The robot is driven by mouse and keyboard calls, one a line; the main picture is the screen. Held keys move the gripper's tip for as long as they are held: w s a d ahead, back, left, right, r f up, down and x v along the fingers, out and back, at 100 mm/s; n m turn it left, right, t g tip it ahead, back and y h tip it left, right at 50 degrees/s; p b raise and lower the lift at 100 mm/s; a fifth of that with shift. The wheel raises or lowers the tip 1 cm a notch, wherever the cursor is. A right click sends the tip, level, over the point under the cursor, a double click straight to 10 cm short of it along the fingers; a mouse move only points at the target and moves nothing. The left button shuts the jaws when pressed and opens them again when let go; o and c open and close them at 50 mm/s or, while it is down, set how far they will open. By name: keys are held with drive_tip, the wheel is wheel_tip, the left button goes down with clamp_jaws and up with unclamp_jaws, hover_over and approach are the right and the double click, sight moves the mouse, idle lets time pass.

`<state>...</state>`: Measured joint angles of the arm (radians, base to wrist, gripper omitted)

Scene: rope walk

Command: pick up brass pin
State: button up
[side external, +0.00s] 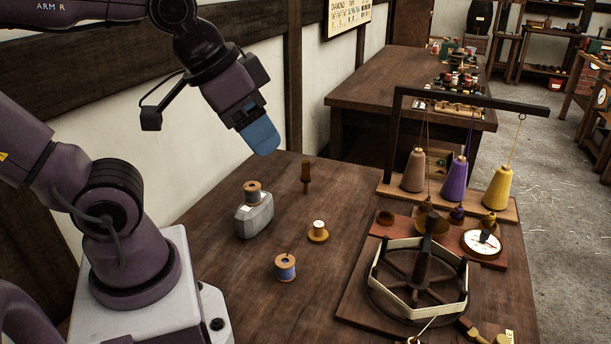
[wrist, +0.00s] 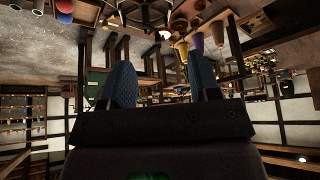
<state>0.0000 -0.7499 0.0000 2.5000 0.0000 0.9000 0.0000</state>
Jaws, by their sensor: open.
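My gripper (side external: 264,142) is above the back of the wooden table, its blue fingers pointing down and right. The wrist view shows the fingers (wrist: 163,82) apart with nothing between them. I cannot single out the brass pin with certainty. A brass-coloured round base (side external: 318,238) stands on the table below and right of my gripper, with a small pale spool (side external: 319,226) on it. Brass-coloured pieces (side external: 474,333) also lie at the lower right, partly cut off by the frame edge. My gripper touches none of these.
A spool sits on a grey block (side external: 254,219). A blue-thread spool (side external: 285,267) and a wooden peg (side external: 306,176) stand nearby. A hexagonal reel (side external: 418,311), white dial (side external: 482,243) and frame with hanging cones (side external: 411,171) crowd the right. The table between is clear.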

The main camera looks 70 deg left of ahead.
drive_tip(key=m+g+y, duration=1)
drive_tip(key=y, duration=0.2)
approach(304, 161)
drive_tip(key=s+d+r, duration=0.4)
drive_tip(key=s+d, duration=0.1)
drive_tip(key=d, duration=0.2)
drive_tip(key=w+a+f+m+t+y, duration=0.1)
drive_tip(key=f+m+y, duration=0.1)
drive_tip(key=f, duration=0.1)
drive_tip(key=w+a+f+m+t+y, duration=0.1)
drive_tip(key=a+f+m+y, duration=0.1)
drive_tip(key=f, duration=0.1)
drive_tip(key=a+f+m+y, duration=0.1)
drive_tip(key=f+m+y, duration=0.1)
drive_tip(key=f+m, duration=0.1)
drive_tip(key=shift+w+a+t, duration=0.15)
drive_tip(key=shift+w+t, duration=0.25)
drive_tip(key=a, duration=0.6)
drive_tip(key=shift+s+a, duration=0.25)
drive_tip(key=shift+a, duration=3.15)
